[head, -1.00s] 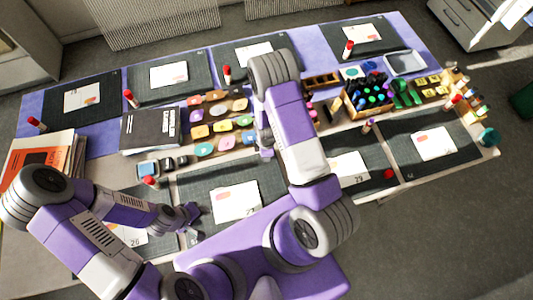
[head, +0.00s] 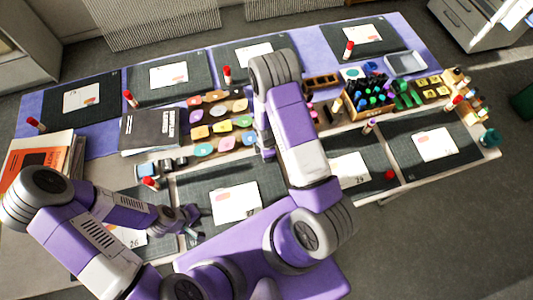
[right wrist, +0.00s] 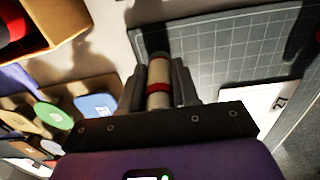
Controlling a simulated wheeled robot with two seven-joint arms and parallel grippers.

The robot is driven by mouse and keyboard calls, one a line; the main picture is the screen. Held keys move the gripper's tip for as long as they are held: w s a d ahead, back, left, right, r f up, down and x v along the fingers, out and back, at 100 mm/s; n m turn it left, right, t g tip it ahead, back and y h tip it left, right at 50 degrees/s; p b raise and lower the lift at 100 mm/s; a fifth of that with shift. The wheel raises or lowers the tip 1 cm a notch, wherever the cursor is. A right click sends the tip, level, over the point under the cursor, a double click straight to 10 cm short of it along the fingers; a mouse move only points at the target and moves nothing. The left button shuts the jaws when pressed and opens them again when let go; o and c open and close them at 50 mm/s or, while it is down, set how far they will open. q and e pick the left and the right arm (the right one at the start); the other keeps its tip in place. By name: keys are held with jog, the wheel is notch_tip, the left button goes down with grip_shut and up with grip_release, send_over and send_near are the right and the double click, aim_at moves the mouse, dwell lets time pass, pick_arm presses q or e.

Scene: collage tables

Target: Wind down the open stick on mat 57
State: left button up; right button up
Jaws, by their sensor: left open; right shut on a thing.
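My right gripper (right wrist: 160,88) is shut on a glue stick (right wrist: 159,68) with a pale body and a red band, shown in the right wrist view beside a dark gridded mat (right wrist: 215,55). In the head view my right arm hides this stick. The mat under my right arm (head: 265,180) carries a white card (head: 236,203); its number is too small to read surely. My left gripper (head: 193,222) is open and empty, near the left edge of that mat. A red-capped stick (head: 151,183) stands just beyond my left arm.
A loose red cap (head: 389,175) and a purple-topped stick (head: 369,126) are at mat 29. Coloured pads (head: 221,127), a marker box (head: 370,98) and a black book (head: 150,130) fill the table's middle. Other mats along the back bear red-capped sticks.

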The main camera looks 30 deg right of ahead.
jog(key=o, duration=1.6)
jog(key=shift+r+p, duration=2.6)
jog(key=shift+r, duration=1.15)
pick_arm(q)
notch_tip(320, 180, up, 5)
jog(key=shift+r, duration=0.1)
